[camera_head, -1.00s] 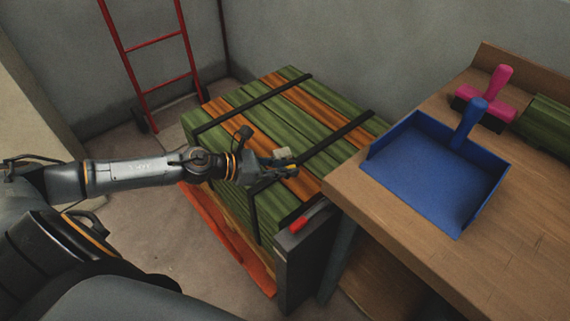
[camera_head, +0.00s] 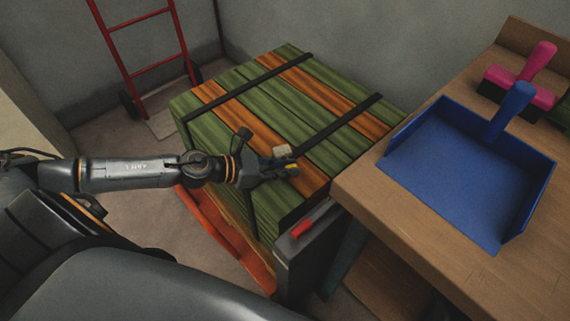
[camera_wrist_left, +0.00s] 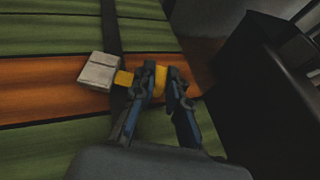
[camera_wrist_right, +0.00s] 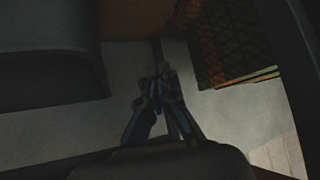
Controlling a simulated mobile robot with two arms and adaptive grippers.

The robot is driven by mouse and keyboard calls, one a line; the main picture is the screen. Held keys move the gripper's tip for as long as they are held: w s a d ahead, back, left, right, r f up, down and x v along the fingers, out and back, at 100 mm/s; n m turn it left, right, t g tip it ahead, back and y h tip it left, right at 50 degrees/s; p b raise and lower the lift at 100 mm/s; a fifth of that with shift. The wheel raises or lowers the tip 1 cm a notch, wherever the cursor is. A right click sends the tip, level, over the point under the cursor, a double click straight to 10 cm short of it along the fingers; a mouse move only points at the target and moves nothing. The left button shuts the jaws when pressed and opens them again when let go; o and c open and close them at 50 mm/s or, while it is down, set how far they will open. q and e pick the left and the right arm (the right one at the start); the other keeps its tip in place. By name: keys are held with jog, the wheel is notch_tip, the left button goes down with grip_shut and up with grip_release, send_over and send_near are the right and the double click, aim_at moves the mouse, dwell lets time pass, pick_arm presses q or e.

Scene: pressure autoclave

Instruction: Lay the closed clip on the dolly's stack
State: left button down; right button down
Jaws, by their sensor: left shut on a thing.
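My left gripper (camera_head: 290,163) is shut on a small clip with yellow parts and a pale grey block (camera_head: 282,151) at its end. In the left wrist view, yellow shows between the fingers (camera_wrist_left: 163,80), and the pale block (camera_wrist_left: 100,72) sticks out to the left. They are over the near right part of the strapped stack (camera_head: 310,90) of green and orange boards, beside a black strap. I cannot tell whether the clip touches the boards. The stack sits on an orange-red base (camera_head: 225,238). My right gripper (camera_wrist_right: 158,82) shows only in its wrist view, fingertips together and empty.
A wooden bench (camera_head: 400,222) stands at the right, with a blue dustpan (camera_head: 465,175) and a pink-handled tool (camera_head: 520,92). A dark post with a red piece (camera_head: 303,228) stands between stack and bench. A red hand truck (camera_head: 145,55) leans behind, at the left.

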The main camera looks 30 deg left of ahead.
pick_arm(q)
jog(key=shift+f, duration=0.2)
pick_arm(e)
jog(key=shift+w+a+r+t, duration=0.25)
jog(key=shift+w+r+t, duration=0.1)
jog(key=shift+w, duration=0.2)
jog(key=shift+w, duration=0.1)
pick_arm(q)
jog(key=shift+f+b, duration=0.3)
jog(key=c, duration=1.3)
grip_release()
jog(key=shift+c, duration=0.2)
pick_arm(e)
jog(key=shift+w+a+r+t, duration=0.4)
jog(key=shift+w+r+t, duration=0.25)
jog(key=shift+w+r, duration=0.15)
pick_arm(q)
jog(key=shift+r, duration=0.1)
